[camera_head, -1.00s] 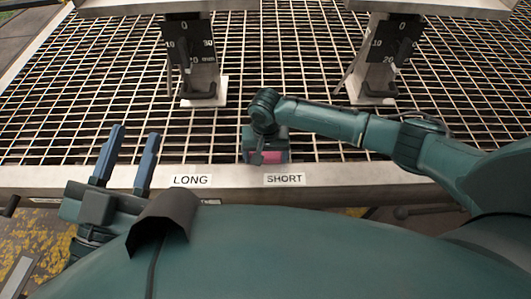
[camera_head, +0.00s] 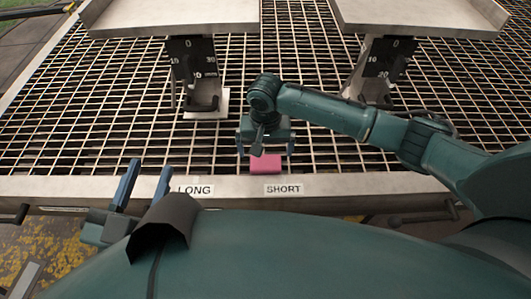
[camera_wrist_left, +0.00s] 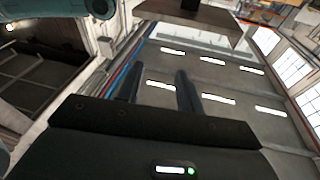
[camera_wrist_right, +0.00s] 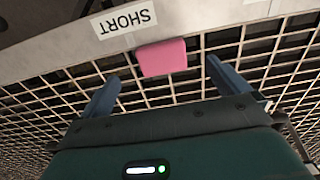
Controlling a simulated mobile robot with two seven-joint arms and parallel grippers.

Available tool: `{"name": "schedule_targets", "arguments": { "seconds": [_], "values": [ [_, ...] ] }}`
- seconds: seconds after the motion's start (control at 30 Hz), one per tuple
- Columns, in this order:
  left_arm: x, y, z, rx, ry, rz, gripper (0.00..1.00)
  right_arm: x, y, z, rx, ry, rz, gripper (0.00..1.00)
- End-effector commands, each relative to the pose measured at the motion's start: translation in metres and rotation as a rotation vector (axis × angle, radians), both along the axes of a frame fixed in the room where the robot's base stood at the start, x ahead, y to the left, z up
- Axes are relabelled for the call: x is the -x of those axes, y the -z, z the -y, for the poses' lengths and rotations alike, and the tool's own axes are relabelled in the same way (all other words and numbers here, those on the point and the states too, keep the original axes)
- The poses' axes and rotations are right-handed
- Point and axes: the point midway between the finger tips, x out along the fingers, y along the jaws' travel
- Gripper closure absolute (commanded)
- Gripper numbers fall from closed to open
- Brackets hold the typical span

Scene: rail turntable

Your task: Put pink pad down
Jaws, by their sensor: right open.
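The pink pad (camera_head: 265,164) lies on the grating against the front rail, just behind the SHORT label (camera_head: 283,189). In the right wrist view the pad (camera_wrist_right: 162,58) lies flat, beyond the fingertips and between their lines. My right gripper (camera_head: 266,148) is above and just behind the pad, pointing down, open and empty; its fingers also show apart in the right wrist view (camera_wrist_right: 163,75). My left gripper (camera_head: 149,168) is at the lower left, in front of the rail, with its fingers apart and nothing between them in the left wrist view (camera_wrist_left: 158,78).
The LONG label (camera_head: 196,190) is on the rail (camera_head: 350,186), left of SHORT. Two stands with dark scale plates (camera_head: 193,60) (camera_head: 388,58) carry metal trays (camera_head: 175,16) at the back. The grating (camera_head: 90,130) between is clear.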

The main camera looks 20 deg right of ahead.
Motion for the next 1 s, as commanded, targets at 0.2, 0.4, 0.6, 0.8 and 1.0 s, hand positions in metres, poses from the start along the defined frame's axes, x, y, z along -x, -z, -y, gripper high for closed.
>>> {"name": "schedule_targets", "arguments": {
  "seconds": [0.2, 0.4, 0.6, 0.8, 1.0],
  "values": [
    [0.001, -0.002, -0.003, -0.037, -0.015, -0.001, 0.64, 0.001, -0.030, 0.000, -0.001, 0.001, 0.000, 0.00],
    [0.001, -0.001, -0.003, -0.045, -0.016, 0.000, 0.64, 0.001, -0.034, 0.000, 0.000, 0.001, 0.000, 0.00],
    [0.001, 0.000, -0.003, -0.046, -0.018, 0.001, 0.64, 0.001, -0.033, 0.000, 0.000, 0.001, 0.000, 0.00],
    [0.001, 0.000, -0.003, -0.045, -0.017, 0.000, 0.64, 0.001, -0.033, 0.000, 0.000, 0.001, 0.000, 0.00],
    [0.001, 0.001, -0.003, -0.044, -0.018, -0.001, 0.64, 0.001, -0.033, 0.000, 0.000, 0.000, -0.001, 0.00]
  ]
}}
